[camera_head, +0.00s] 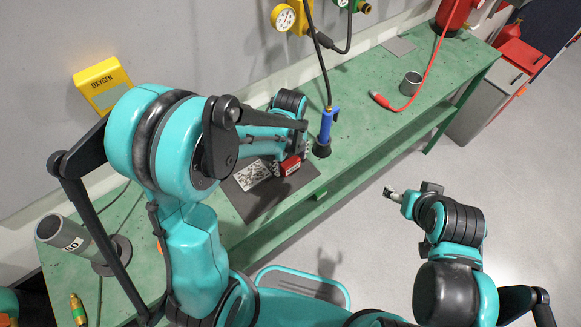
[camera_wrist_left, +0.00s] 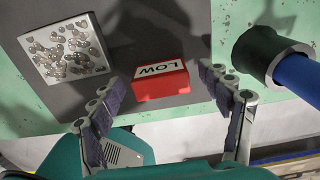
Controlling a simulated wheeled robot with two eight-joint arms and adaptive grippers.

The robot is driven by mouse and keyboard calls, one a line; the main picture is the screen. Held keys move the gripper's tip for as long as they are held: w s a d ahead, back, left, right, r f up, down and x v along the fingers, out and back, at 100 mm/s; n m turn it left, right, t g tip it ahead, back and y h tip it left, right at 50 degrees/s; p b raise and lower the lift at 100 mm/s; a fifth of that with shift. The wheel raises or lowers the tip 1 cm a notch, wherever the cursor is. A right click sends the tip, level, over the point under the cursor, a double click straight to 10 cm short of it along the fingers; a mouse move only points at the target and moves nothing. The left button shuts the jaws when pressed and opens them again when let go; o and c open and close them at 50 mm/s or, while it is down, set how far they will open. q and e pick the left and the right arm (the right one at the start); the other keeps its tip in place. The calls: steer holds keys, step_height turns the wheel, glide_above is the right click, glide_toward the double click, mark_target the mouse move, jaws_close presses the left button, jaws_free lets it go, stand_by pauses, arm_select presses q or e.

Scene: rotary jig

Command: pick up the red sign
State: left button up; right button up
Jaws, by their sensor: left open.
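The red sign (camera_wrist_left: 162,86) is a small red block with a white face reading "LOW", lying on a dark mat (camera_wrist_left: 195,20) on the green bench. It also shows in the head view (camera_head: 290,167), partly hidden by my left gripper (camera_head: 296,152). In the left wrist view my left gripper (camera_wrist_left: 160,85) is open, with one finger on each side of the sign and a visible gap on both sides. My right gripper (camera_head: 393,194) is over the floor, away from the bench; its finger gap is too small to make out.
A square tray of small metallic pieces (camera_wrist_left: 65,50) lies left of the sign. A blue-handled tool (camera_head: 326,128) in a dark holder stands close on the right. A metal cup (camera_head: 411,84) and red hose (camera_head: 432,65) are farther along the bench (camera_head: 365,105).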

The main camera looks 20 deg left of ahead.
arm_select(q)
steer(key=shift+w+f, duration=0.1)
steer(key=shift+f, duration=0.3)
steer(key=shift+r, duration=0.1)
steer(key=c, duration=1.2)
steer(key=shift+c, duration=0.2)
